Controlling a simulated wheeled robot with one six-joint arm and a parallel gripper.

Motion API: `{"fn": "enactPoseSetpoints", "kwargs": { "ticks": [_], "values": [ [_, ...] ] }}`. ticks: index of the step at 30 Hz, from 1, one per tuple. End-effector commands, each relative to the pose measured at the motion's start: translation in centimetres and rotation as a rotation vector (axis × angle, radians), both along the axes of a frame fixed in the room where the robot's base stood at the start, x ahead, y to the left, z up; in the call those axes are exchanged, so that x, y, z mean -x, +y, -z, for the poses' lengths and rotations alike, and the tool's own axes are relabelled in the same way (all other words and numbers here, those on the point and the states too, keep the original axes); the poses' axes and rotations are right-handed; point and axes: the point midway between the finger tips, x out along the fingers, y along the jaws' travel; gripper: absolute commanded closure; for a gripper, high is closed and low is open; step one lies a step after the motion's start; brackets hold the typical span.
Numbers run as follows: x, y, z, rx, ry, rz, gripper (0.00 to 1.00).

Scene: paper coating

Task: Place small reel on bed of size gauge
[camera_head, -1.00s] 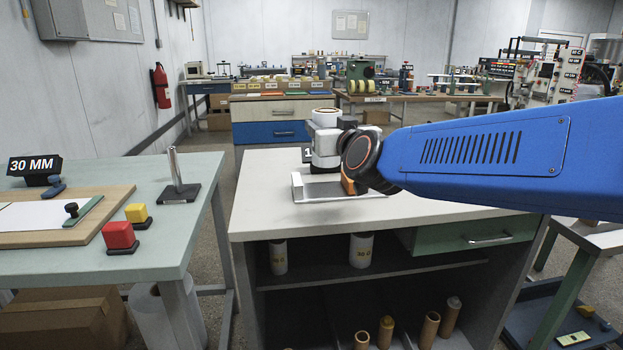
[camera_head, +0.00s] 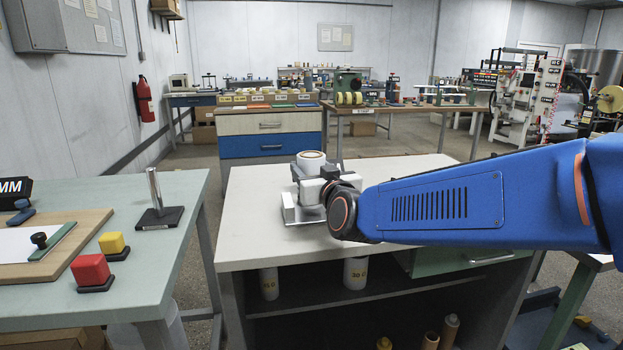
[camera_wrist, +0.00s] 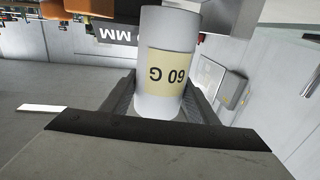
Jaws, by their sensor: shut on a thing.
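The small reel is white with a dark-rimmed top and stands upright in my gripper (camera_head: 309,172); its top (camera_head: 311,155) shows in the head view. In the wrist view the reel (camera_wrist: 168,60) has a cream label reading "60 G" and sits between both fingers (camera_wrist: 160,100). My gripper is shut on it. The size gauge, a pale metal tray-like piece (camera_head: 300,213), lies on the white bench top below and in front of the gripper. My wrist hides much of it. I cannot tell whether the reel touches the gauge's bed.
The white bench top (camera_head: 262,235) is clear around the gauge. White reels (camera_head: 355,273) and brown cores stand on the shelf below. On the left, a green table (camera_head: 160,265) holds a red block (camera_head: 90,270), a yellow block (camera_head: 112,242) and an upright metal post (camera_head: 155,190).

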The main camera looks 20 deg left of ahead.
Motion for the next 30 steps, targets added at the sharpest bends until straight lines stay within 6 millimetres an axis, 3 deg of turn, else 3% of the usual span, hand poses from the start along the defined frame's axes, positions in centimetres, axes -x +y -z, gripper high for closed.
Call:
{"fn": "enactPoseSetpoints", "kwargs": {
  "ticks": [4, 16, 17, 19, 30],
  "values": [
    [0.0, 0.0, 1.9, 0.001, 0.001, 0.0, 0.73],
    [0.0, 0.0, 2.4, -0.001, 0.001, 0.0, 0.73],
    [0.0, 0.0, 2.4, 0.0, 0.001, 0.0, 0.41],
    [0.0, 0.0, 2.4, 0.0, 0.001, 0.0, 0.27],
    [0.1, 0.0, 2.1, -0.001, 0.001, 0.0, 0.27]
  ]
}}
